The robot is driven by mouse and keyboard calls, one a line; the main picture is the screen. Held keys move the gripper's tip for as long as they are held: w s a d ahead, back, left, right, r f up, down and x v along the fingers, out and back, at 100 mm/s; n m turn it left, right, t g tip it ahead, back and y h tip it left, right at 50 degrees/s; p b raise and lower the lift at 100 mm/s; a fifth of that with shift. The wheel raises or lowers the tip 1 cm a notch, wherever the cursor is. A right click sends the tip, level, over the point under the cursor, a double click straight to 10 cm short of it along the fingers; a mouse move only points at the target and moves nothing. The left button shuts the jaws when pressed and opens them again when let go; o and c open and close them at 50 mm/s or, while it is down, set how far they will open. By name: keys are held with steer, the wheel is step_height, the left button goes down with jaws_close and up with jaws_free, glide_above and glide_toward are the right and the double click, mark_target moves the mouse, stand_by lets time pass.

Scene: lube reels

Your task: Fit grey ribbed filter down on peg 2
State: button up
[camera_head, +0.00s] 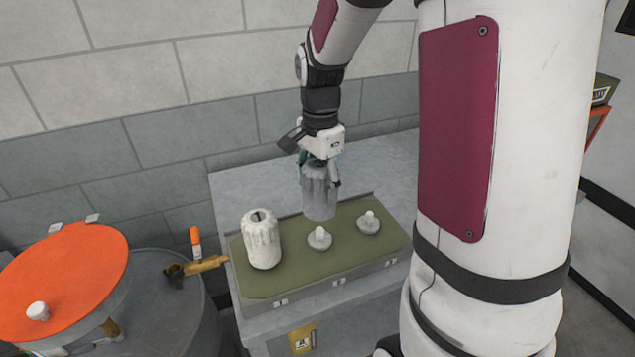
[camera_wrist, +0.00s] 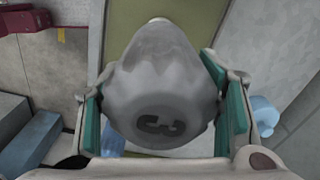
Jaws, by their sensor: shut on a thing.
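The grey ribbed filter (camera_head: 318,196) is upright between the fingers of my gripper (camera_head: 319,170), at the back of the green-topped block (camera_head: 290,282). In the wrist view the filter (camera_wrist: 160,75) fills the middle, with a dark mark like a 3 on its end. The teal finger pads of my gripper press on both its sides. A bare middle peg (camera_head: 319,239) stands in front of the filter, and a bare right peg (camera_head: 368,223) stands to its right. I cannot read peg numbers. Whether the filter's lower end touches the block is unclear.
A white ribbed filter (camera_head: 261,240) stands on the left of the block. The block is on a grey bench (camera_head: 236,186) by the wall. An orange-lidded drum (camera_head: 65,275) and a brass tap (camera_head: 205,265) are at the left.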

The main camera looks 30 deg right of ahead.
mark_target(320, 215)
steer(key=shift+f, duration=0.1)
steer(key=shift+f+b, duration=0.8)
steer(key=shift+f, duration=1.5)
steer(key=shift+f+b, duration=0.95)
steer(key=shift+f, duration=1.45)
steer(key=o, duration=1.4)
steer(key=shift+d, duration=0.1)
step_height(320, 215, up, 12)
